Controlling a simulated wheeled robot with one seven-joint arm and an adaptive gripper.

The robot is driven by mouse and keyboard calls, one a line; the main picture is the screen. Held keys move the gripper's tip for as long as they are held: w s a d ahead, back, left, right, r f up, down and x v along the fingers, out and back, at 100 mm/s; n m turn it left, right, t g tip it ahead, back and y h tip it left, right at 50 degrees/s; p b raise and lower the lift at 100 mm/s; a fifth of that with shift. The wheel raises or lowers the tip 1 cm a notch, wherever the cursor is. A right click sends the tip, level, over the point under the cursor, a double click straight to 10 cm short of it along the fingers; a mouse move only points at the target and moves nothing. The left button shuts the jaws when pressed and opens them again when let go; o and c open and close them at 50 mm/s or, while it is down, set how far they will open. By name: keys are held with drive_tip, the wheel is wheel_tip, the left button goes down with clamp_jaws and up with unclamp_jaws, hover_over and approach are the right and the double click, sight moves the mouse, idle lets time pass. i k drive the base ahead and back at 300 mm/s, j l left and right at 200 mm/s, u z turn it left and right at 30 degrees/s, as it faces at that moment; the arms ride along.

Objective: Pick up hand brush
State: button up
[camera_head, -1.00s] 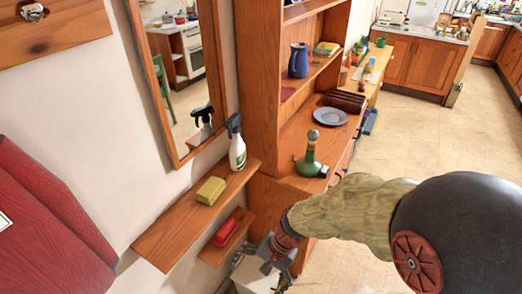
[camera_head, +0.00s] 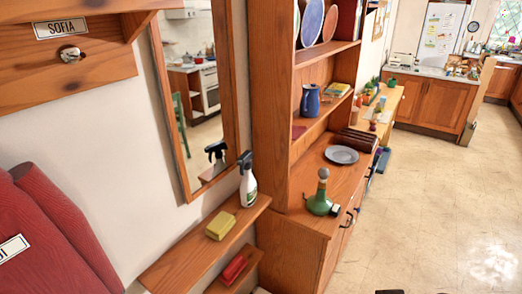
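A small red block-like object (camera_head: 233,268) lies on the lower wooden shelf (camera_head: 246,256) at the bottom of the head view. It may be the hand brush, but I cannot make out bristles. No other thing in view is clearly a hand brush.
The upper wooden shelf (camera_head: 183,262) holds a yellow sponge-like block (camera_head: 220,226) and a spray bottle (camera_head: 248,186), under a mirror (camera_head: 200,100). A wooden dresser (camera_head: 275,150) with a green bottle (camera_head: 321,196) stands beside it. Open floor (camera_head: 430,210) lies to the right.

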sight(234, 269)
drive_tip(key=i+j+u, duration=0.1)
drive_tip(key=i+u, duration=0.15)
drive_tip(key=u, duration=0.2)
drive_tip(key=i+u, duration=0.4)
drive_tip(key=k+j, duration=0.05)
drive_tip(key=k, duration=0.05)
